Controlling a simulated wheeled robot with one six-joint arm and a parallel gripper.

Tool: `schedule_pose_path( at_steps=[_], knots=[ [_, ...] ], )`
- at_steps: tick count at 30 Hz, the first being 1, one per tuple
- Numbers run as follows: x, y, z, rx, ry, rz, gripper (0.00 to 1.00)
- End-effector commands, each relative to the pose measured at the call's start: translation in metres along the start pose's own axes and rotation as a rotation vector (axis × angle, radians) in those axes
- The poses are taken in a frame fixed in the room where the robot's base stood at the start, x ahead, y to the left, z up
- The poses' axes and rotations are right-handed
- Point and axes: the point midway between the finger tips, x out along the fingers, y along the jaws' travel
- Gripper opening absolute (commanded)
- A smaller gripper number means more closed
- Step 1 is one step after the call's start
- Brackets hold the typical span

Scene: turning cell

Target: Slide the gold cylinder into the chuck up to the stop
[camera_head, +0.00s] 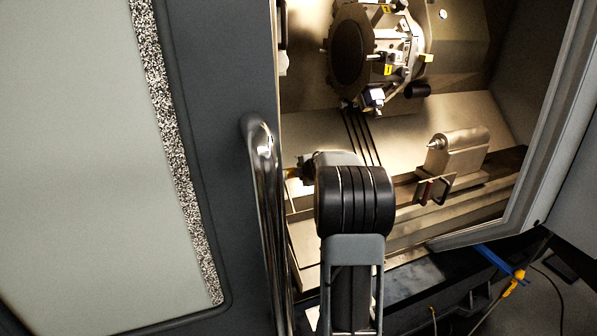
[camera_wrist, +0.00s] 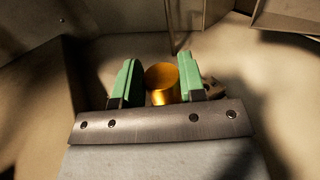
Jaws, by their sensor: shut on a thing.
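The gold cylinder (camera_wrist: 162,86) stands out between the two green fingers of my gripper (camera_wrist: 159,78) in the wrist view. My gripper is shut on it, and its round end face is visible. In the head view my arm reaches through the machine's open doorway. My gripper (camera_head: 304,170) is partly hidden there behind my wrist and points left, close to the door edge. The cylinder cannot be made out clearly in that view. The chuck and its stop cannot be made out in either view.
A tool turret (camera_head: 352,45) hangs above my arm. A tailstock (camera_head: 460,155) with a pointed centre stands to the right. The grey door (camera_head: 226,130) with its chrome handle (camera_head: 268,200) is close on the left. The sloped bed between turret and tailstock is clear.

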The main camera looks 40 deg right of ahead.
Motion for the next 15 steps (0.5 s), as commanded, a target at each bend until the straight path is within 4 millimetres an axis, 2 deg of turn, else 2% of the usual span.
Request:
schedule_pose_path(
  at_steps=[15],
  knots=[
    [-0.001, 0.002, 0.032, -0.001, 0.000, 0.001, 0.00]
  ],
)
